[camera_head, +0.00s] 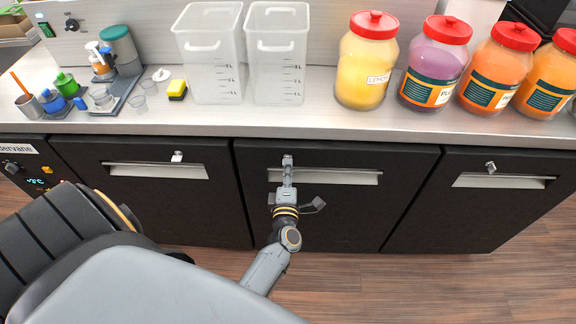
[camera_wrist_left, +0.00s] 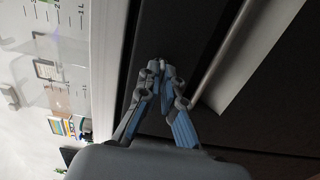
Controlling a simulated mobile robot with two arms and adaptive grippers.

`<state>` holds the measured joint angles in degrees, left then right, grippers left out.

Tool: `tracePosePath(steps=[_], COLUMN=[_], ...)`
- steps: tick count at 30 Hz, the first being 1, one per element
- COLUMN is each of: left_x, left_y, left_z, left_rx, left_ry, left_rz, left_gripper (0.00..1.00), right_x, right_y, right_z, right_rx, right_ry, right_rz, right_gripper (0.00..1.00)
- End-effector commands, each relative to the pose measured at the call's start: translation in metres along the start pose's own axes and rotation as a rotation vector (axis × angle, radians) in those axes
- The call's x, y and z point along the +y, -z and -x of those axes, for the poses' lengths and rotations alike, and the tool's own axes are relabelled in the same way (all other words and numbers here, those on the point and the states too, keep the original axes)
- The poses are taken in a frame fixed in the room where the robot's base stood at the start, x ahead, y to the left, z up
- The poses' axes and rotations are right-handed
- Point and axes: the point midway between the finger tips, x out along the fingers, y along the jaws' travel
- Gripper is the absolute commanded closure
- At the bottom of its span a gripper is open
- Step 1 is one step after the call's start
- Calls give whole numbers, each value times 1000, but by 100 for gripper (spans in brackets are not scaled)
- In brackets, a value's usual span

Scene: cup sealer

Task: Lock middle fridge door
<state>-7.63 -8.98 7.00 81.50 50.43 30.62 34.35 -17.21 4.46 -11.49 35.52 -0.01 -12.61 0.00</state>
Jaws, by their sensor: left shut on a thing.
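The middle fridge door (camera_head: 340,218) is black, closed, and sits under the counter. A long pale handle (camera_head: 345,177) runs across its upper part, and it shows in the left wrist view (camera_wrist_left: 235,60). A small silver lock (camera_head: 287,158) sits near the door's top edge, above the handle's left part. My left gripper (camera_head: 287,168) reaches up in front of the handle, its fingertips at the lock and shut on it. In the left wrist view, the fingers of this gripper (camera_wrist_left: 158,68) meet close to the dark door; they mostly hide the lock. My right gripper is not in view.
The left door (camera_head: 150,205) and right door (camera_head: 455,215) are closed, each with a handle and silver lock. The floor below is free.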

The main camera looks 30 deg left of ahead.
Motion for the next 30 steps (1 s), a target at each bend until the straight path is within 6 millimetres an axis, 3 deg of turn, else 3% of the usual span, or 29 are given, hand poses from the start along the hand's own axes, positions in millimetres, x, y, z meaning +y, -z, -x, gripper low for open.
tracePosePath(steps=[1,3,5,17,23,30], left_x=[-1,-1,-1,-2,-5,-5], left_y=[0,0,0,0,0,1], left_z=[0,0,0,0,0,0], left_rx=[-1,-1,-1,-1,-2,-4], left_ry=[2,2,2,-1,-3,-2], left_rz=[-2,-2,-2,55,378,964], left_gripper=[100,82,72,72,72,72], right_x=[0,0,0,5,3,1], right_y=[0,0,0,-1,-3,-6], right_z=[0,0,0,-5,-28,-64], right_rx=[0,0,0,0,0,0], right_ry=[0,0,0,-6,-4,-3], right_rz=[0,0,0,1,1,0], right_gripper=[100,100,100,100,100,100])
